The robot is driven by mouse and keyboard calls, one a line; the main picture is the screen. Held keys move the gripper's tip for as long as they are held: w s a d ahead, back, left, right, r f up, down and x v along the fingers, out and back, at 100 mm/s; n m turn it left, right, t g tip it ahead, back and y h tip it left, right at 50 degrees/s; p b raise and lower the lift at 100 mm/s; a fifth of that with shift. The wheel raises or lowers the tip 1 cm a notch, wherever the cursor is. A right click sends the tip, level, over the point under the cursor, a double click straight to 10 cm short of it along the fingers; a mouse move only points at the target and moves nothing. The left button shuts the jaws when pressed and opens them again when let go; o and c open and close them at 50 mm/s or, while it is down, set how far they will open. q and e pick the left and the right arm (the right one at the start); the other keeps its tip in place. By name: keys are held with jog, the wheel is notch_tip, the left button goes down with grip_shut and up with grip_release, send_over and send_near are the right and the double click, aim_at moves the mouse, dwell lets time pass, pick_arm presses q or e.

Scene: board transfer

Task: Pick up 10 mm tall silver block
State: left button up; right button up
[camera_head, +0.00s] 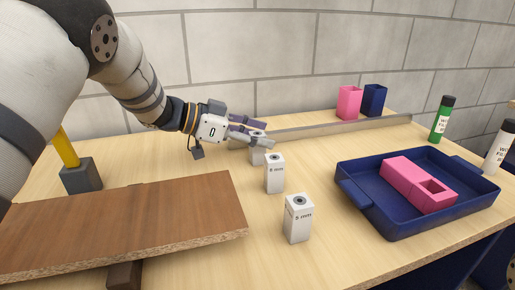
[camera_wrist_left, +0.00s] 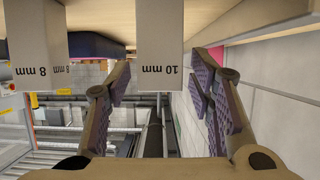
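The 10 mm block (camera_wrist_left: 160,45) is pale silver-grey and shows its label in the left wrist view, between the two fingers of my left gripper (camera_wrist_left: 160,75). Gaps show on both sides of it, so the fingers do not appear to touch it. My right gripper is in neither view.
A blue tray (camera_head: 385,226) holds a pink block (camera_head: 405,180). A brown board (camera_head: 130,225) lies left. A grey rail (camera_head: 330,129) runs behind. Bare table lies between blocks and tray.

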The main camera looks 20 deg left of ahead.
pick_arm(q)
grip_shut()
jog(key=shift+r, duration=0.1)
